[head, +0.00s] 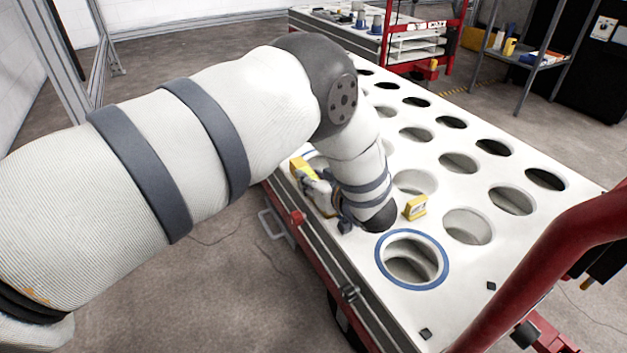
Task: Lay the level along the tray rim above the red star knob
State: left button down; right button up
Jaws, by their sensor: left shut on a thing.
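The level (299,164) is yellow and lies mostly behind my left gripper, at the near left rim of the white tray (395,291). My left gripper (316,188) is shut on it, partly hidden by my wrist. The level seems to run along the rim; I cannot tell whether it touches it. The red star knob (298,217) is on the tray's side, just below the gripper and level. My right gripper is not in view.
The tray top has rows of round holes, one with a blue ring (382,276). A small yellow block (415,207) stands on it beside my wrist. A red tubular bar (545,265) crosses the right front. A second cart and a shelf stand behind.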

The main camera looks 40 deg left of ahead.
pick_arm(q)
jog(key=c, duration=1.3)
grip_release()
jog(key=shift+f, duration=0.15)
jog(key=shift+d+r, duration=0.1)
jog(key=shift+r, duration=0.2)
jog(key=p+v, duration=0.3)
jog(key=v, duration=0.8)
jog(key=shift+s+d+r, duration=0.15)
jog(key=shift+d+r, duration=0.05)
jog(key=shift+d, duration=0.15)
